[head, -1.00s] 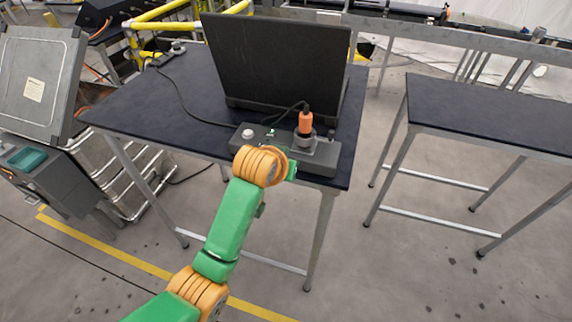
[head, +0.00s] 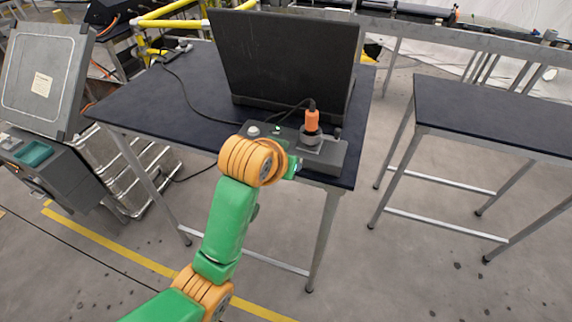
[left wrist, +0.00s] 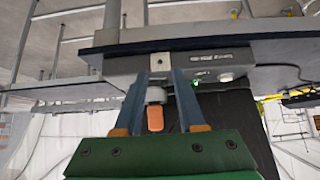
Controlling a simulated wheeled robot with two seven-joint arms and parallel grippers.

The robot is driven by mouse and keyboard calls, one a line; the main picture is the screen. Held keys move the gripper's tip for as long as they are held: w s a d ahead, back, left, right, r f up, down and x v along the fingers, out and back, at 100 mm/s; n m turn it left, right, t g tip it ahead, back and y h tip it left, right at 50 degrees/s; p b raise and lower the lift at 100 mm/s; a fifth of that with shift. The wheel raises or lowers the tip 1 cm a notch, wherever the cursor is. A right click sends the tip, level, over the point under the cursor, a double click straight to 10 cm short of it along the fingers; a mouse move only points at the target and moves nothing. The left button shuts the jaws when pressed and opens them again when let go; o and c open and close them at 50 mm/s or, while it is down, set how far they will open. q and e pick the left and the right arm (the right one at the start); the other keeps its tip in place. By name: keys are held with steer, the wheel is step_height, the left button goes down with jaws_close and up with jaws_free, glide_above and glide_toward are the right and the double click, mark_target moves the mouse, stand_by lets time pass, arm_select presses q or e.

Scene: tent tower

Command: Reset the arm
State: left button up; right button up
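My left arm comes in from the bottom of the head view. Its orange wrist joint is in front of the near edge of the table and hides most of the gripper there. In the left wrist view the two fingers of my left gripper (left wrist: 159,80) are apart. An orange plug (left wrist: 155,118) with a grey collar shows in the gap between them, with space on both sides; I cannot tell its depth from the fingers. In the head view the orange plug (head: 312,121) stands upright on a grey socket box (head: 325,158). My right gripper is not in view.
A black screen-like panel (head: 285,58) stands on the dark table (head: 150,105) behind the box. A black cable runs across the tabletop. An empty second table (head: 490,110) is at the right. A grey case (head: 45,80) stands at the left.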

arm_select(q)
steer(key=shift+v, duration=0.9)
step_height(320, 180, down, 22)
steer(key=a+g+b, duration=0.2)
steer(key=a, duration=0.1)
steer(key=s+a+f+g+y+b, duration=0.15)
steer(key=s+f, duration=0.25)
steer(key=f, duration=0.4)
steer(key=s+a+f+g, duration=0.1)
steer(key=s+a+f, duration=0.2)
steer(key=s+f, duration=0.3)
steer(key=s+a+f+g, duration=0.1)
steer(key=s+a+f, duration=0.2)
steer(key=s, duration=0.6)
steer(key=s+a+f+b, duration=0.1)
steer(key=s+a+f, duration=0.2)
steer(key=s+f, duration=0.5)
steer(key=s+a+f+n+g+y, duration=0.1)
steer(key=s+a+f, duration=0.3)
steer(key=s, duration=0.6)
step_height(320, 180, down, 2)
steer(key=shift+f+g+b, duration=0.1)
steer(key=shift+g+b, duration=0.2)
steer(key=shift+g, duration=0.05)
